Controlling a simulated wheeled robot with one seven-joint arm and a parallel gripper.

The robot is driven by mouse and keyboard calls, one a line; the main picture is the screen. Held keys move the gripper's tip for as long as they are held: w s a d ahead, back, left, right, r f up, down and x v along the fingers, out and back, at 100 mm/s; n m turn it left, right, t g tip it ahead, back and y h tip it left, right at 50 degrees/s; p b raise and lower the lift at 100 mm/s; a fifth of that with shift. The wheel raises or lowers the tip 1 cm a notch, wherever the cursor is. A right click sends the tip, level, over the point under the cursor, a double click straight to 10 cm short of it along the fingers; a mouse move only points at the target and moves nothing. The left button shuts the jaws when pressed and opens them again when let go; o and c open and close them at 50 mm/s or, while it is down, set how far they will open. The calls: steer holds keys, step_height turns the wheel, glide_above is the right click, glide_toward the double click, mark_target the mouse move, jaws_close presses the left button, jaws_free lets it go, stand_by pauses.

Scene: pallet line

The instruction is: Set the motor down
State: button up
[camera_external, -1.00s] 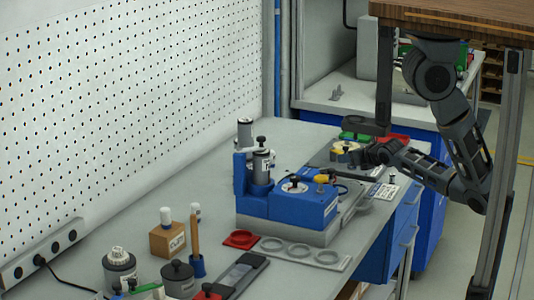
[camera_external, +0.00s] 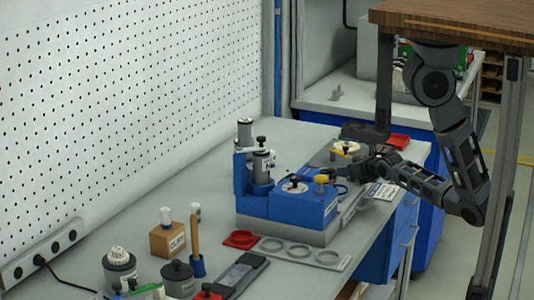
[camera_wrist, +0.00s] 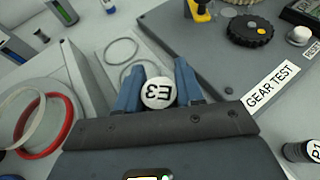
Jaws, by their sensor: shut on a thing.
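The rest of the motor's body is hidden under that end. Beyond the fingers lies a light grey plate with ring outlines (camera_wrist: 121,52). I cannot tell whether the motor touches anything below. In the external view my gripper (camera_external: 356,172) is low over the far right part of the bench, just behind the blue fixture (camera_external: 316,211). The motor cannot be made out there.
A grey "GEAR TEST" board (camera_wrist: 215,65) with a black knobbed wheel (camera_wrist: 250,30) lies to the right in the wrist view. A red ring (camera_wrist: 50,140) and a pale ring are at left. A dark cylinder (camera_wrist: 301,151) stands at lower right. The bench's right edge is close to my arm.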

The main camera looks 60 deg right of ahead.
steer(key=shift+s+f+b, duration=0.1)
steer(key=shift+f+b, duration=0.25)
steer(key=shift+f, duration=0.25)
steer(key=shift+a+f, duration=0.15)
steer(key=shift+f, duration=0.3)
steer(key=shift+f+b, duration=0.3)
steer(key=shift+b, duration=0.1)
steer(key=o, duration=1.1)
steer(key=shift+o, duration=0.2)
steer(key=shift+s, duration=0.25)
steer(key=v, duration=0.3)
steer(key=r+b+v, duration=0.1)
steer(key=v, duration=0.2)
steer(key=shift+s+r, duration=0.1)
steer(key=shift+r, duration=0.2)
steer(key=shift+s+a+r, duration=0.15)
steer(key=shift+s+r, duration=0.2)
steer(key=shift+r, duration=0.2)
